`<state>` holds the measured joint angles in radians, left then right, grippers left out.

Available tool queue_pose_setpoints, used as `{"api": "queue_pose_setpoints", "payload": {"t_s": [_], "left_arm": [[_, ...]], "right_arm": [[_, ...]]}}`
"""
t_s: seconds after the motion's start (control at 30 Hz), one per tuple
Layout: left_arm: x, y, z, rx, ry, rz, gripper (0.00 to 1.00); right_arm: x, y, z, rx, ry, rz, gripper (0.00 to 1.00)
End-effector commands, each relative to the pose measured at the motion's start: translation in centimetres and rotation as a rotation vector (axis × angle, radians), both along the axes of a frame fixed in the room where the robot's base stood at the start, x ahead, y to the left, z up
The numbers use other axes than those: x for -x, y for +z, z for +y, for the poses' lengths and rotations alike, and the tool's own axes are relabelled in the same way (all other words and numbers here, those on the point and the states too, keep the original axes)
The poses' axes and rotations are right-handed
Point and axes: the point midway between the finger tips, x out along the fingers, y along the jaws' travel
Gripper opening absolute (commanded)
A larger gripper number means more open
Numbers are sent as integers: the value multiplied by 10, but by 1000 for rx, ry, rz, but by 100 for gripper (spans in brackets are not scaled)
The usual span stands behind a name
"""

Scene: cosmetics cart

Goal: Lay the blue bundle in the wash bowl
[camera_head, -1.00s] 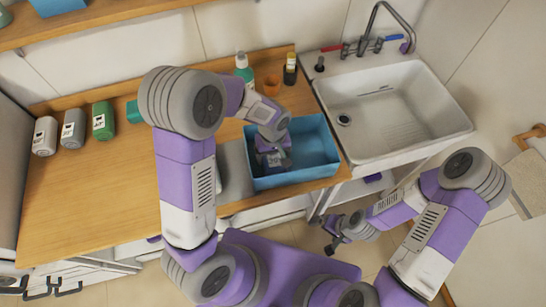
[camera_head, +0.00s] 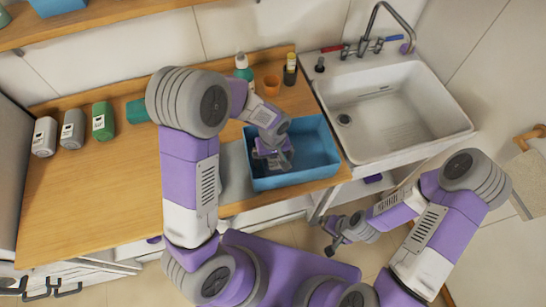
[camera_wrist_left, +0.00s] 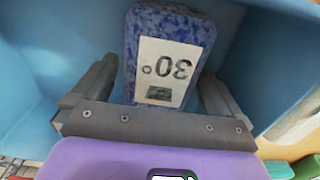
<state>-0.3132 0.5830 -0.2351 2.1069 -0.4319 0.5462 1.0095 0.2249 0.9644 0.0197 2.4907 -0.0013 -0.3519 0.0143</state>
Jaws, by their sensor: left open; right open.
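The wash bowl appears to be the blue rectangular tub (camera_head: 318,150) on the counter, left of the sink; its wall also fills much of the left wrist view (camera_wrist_left: 45,60). The blue bundle (camera_wrist_left: 195,28), mottled blue with a white "30°" label, is inside the tub in the left wrist view. In the head view my left gripper (camera_head: 279,164) hides most or all of it. My left gripper's open fingers (camera_wrist_left: 160,92) stand on either side of the bundle, with a gap visible at the left finger. My right gripper (camera_head: 332,247) is open and empty, low in front of the counter.
The white sink (camera_head: 388,110) with its tap is right of the tub. Several containers stand at the left back. The left counter (camera_head: 95,190) is clear.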

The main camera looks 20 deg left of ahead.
Motion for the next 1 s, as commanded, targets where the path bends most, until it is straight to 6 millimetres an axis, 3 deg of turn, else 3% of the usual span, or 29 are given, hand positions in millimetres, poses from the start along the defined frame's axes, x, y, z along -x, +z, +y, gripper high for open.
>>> {"api": "queue_pose_setpoints", "payload": {"t_s": [0.5, 0.7, 1.0], "left_arm": [[-1, 103, 0, 2, 0, -5, 100], [0, 119, 0, 1, 0, -2, 100], [0, 120, 0, 1, 0, 0, 100]], "right_arm": [[0, 13, 0, 0, 0, 0, 100], [0, 15, 0, 0, 0, 0, 100], [0, 15, 0, 0, 0, 0, 100]]}}
